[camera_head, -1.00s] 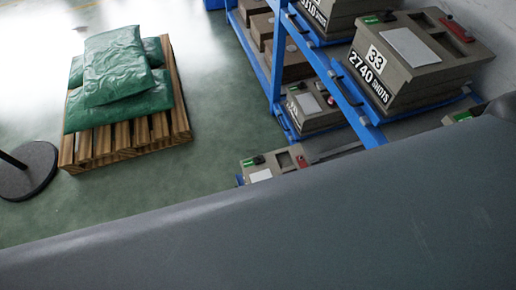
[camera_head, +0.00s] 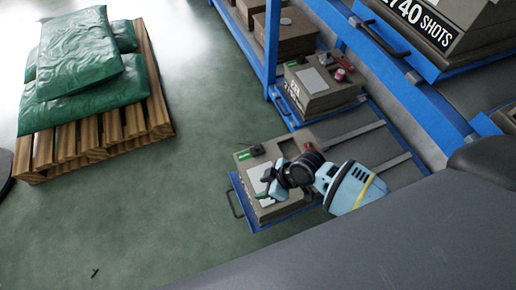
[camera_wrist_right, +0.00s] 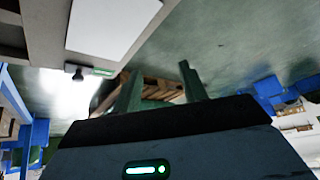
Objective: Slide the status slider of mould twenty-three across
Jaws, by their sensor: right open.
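A grey-brown mould (camera_head: 285,206) with a white plate on top sits on a pulled-out blue shelf tray (camera_head: 262,223); its number is hidden or unreadable. Its black slider knob (camera_head: 257,150) with a green strip (camera_head: 243,156) is at the far left top edge. My right gripper (camera_head: 266,187) is over the mould's top, nearer than the knob and apart from it. In the right wrist view, my open fingers (camera_wrist_right: 160,86) are empty; the knob (camera_wrist_right: 77,73), green strip (camera_wrist_right: 103,71) and white plate (camera_wrist_right: 113,22) lie to their upper left. My left gripper is not in view.
Another mould (camera_head: 318,90) with a green strip stands behind on the blue rack (camera_head: 271,50). A larger mould marked SHOTS (camera_head: 455,30) is at upper right. A wooden pallet (camera_head: 98,146) with green sacks (camera_head: 78,62) stands left. Open green floor lies between.

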